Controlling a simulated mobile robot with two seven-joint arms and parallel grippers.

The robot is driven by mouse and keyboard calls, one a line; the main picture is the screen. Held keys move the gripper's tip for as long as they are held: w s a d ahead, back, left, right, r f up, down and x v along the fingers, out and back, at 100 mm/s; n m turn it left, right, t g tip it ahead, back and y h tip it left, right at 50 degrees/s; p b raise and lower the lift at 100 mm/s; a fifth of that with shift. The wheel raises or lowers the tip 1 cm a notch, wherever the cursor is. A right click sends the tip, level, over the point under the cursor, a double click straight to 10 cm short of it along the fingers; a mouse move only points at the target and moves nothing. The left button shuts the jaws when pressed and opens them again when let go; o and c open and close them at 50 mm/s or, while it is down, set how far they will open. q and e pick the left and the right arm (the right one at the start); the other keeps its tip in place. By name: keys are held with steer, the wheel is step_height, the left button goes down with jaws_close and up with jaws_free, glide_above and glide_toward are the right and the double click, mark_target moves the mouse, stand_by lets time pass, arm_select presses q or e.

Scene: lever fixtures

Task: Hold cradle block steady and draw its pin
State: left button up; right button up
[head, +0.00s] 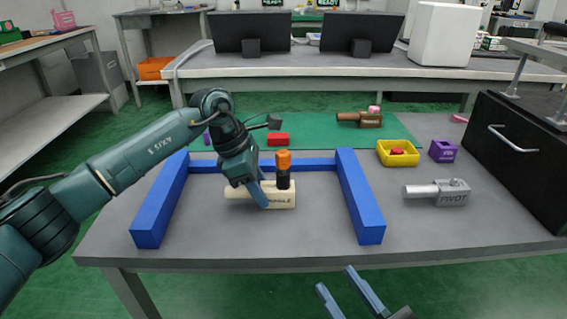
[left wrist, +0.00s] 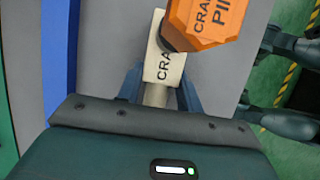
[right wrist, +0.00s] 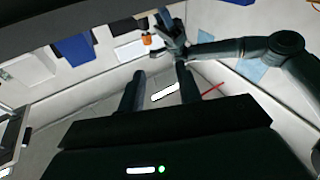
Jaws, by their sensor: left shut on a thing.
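The cream cradle block (head: 281,199) lies on the grey table inside a blue frame, its round handle end pointing left. Its pin (head: 284,160), with an orange top and a dark collar, stands upright in the block. My left gripper (head: 257,195) is shut on the block's handle part, beside the pin. In the left wrist view the block (left wrist: 165,66) sits at the fingertips, and the orange pin head (left wrist: 207,20) hides part of its label. My right gripper (head: 336,280) is open and empty, in front of the table's front edge.
The blue frame (head: 361,200) bounds the block left, right and behind. A grey PIVOT block (head: 451,194) lies to the right. Behind are a yellow tray (head: 384,159), a purple block (head: 443,151), a brown block (head: 369,121) and a red block (head: 278,139). A black cabinet (head: 500,185) stands far right.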

steer(key=w+a+r+n+g+y, duration=0.3)
steer(key=a+r+n+g+y, duration=0.35)
steer(key=n+y, duration=0.8)
steer(key=s+a+r+n+g, duration=0.1)
steer(key=a+r+n+g, duration=0.45)
steer(key=n+g, duration=0.8)
steer(key=n+t+h, duration=0.6)
steer(key=n+h, duration=0.1)
steer(key=h, duration=1.5)
glide_toward(280, 162)
steer(key=w, duration=0.2)
steer(key=shift+y, duration=0.25)
steer(key=x, duration=1.1)
steer(key=shift+d+f, duration=0.3)
steer(key=shift+f, duration=0.15)
steer(key=shift+c, duration=0.3)
